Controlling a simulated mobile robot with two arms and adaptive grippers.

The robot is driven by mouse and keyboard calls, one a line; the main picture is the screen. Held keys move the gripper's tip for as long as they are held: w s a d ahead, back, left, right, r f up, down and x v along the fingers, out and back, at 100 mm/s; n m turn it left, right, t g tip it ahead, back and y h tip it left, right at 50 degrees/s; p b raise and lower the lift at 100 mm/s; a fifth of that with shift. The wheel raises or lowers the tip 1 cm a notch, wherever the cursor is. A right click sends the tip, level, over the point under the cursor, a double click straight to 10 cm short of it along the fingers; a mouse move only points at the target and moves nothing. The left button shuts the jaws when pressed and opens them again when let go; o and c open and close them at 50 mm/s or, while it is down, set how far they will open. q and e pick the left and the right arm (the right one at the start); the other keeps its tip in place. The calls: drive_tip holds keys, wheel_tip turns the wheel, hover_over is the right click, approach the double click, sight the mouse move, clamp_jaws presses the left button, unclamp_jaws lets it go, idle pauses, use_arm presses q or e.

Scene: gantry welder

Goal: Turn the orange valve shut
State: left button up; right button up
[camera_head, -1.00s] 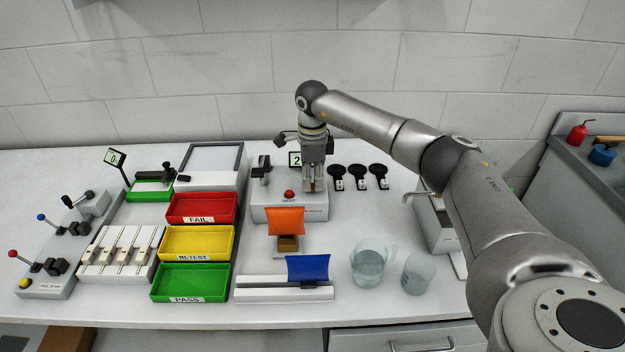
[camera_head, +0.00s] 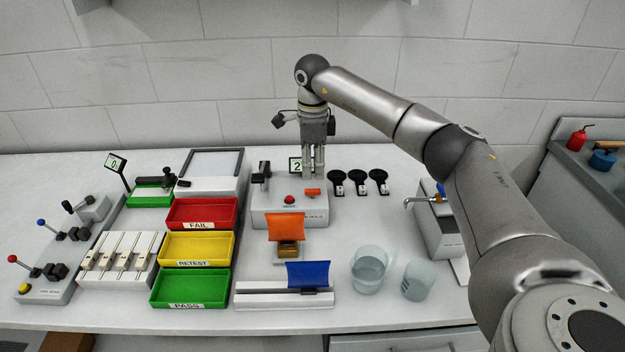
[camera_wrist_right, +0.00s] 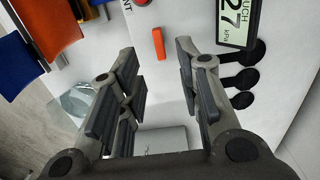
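The orange valve (camera_head: 312,192) is a small bar handle on top of a grey box (camera_head: 276,216), right of a red button (camera_head: 289,199). It lies roughly left-right in the head view. In the right wrist view the valve (camera_wrist_right: 158,44) shows beyond the open fingers. My right gripper (camera_head: 313,177) is just above and behind the valve, pointing down, apart from it. In the right wrist view its fingers (camera_wrist_right: 157,72) are spread with nothing between them. A display (camera_wrist_right: 238,22) reads 27 kPa, perhaps partly cut off. My left gripper is not in view.
A black lever (camera_head: 261,172) stands at the box's left. Several black-topped parts (camera_head: 358,183) stand to its right. An orange tilted panel (camera_head: 285,226), a blue one (camera_head: 308,274) and two clear vessels (camera_head: 368,270) are in front. Coloured trays (camera_head: 200,214) stand left.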

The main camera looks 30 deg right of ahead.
wheel_tip(320, 180, up, 5)
drive_tip(key=shift+r, duration=0.2)
idle(0.6)
